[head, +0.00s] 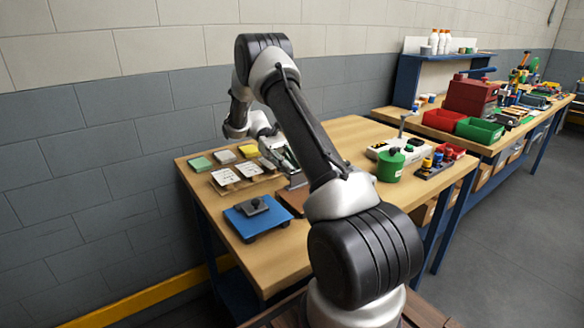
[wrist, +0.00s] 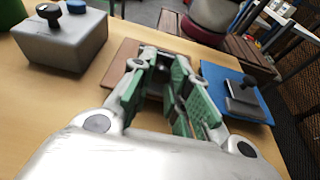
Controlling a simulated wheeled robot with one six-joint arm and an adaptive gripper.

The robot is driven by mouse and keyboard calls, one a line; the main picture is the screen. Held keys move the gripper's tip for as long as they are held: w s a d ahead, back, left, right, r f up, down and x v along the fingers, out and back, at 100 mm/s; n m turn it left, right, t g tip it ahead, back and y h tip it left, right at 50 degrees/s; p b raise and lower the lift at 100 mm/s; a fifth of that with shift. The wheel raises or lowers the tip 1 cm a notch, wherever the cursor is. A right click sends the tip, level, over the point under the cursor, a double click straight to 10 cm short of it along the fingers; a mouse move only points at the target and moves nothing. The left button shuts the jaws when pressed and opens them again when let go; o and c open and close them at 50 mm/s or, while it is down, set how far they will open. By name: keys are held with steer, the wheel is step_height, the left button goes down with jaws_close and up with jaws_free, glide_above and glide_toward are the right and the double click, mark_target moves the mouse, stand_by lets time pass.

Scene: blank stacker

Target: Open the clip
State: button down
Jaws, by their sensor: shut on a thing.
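My gripper (wrist: 168,72) has green-padded fingers and reaches over a brown board (wrist: 118,72) on the wooden table. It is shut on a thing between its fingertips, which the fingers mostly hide. I cannot make out its shape or tell for sure whether it is the clip. In the head view, the brown board (head: 292,200) shows partly behind my arm. A blue base (head: 240,227) with a grey plate and black knob (head: 257,204) sits to the left of the board. It also shows at right in the wrist view (wrist: 258,112).
White, green and yellow blanks (head: 225,176) lie at the table's left. The front of the table is bare. A second bench with red and green bins (head: 480,130) stands behind.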

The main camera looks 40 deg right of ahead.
steer(key=shift+f, duration=0.25)
steer(key=c, duration=1.3)
jaws_free()
steer(key=shift+r, duration=0.1)
